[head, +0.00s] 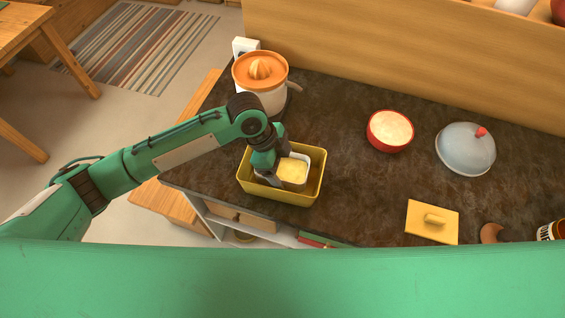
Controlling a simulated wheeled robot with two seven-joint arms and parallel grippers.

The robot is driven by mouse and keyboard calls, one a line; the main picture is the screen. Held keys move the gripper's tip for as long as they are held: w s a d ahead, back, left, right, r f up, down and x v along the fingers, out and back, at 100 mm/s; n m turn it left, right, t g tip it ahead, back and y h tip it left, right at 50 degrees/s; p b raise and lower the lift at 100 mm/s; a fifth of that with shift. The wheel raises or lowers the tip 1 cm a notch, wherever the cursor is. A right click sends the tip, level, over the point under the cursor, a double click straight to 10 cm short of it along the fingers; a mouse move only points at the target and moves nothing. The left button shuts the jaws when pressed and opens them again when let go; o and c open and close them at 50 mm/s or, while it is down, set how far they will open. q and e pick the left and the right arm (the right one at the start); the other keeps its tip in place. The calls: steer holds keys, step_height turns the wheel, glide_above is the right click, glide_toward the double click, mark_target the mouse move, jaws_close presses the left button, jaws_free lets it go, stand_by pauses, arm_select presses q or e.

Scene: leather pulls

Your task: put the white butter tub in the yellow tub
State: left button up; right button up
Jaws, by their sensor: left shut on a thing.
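The yellow tub (312,187) stands on the dark counter near its front left edge. The white butter tub (304,160), with pale yellow butter showing in it, is within the outline of the yellow tub's opening. I cannot tell whether it touches the bottom. My left gripper (277,178) reaches down over the yellow tub's left part and is shut on the butter tub. The fingertips are partly hidden by the gripper's own body. My right gripper is not in view.
An orange and white juicer (259,80) stands behind the yellow tub. The counter (350,190) right of the tub is clear.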

arm_select(q)
steer(key=shift+f, duration=0.3)
steer(key=o, duration=0.8)
steer(key=shift+o, duration=0.5)
steer(key=shift+r, duration=0.4)
steer(key=b+v, duration=0.2)
steer(key=v, duration=1)
steer(key=shift+r, duration=0.15)
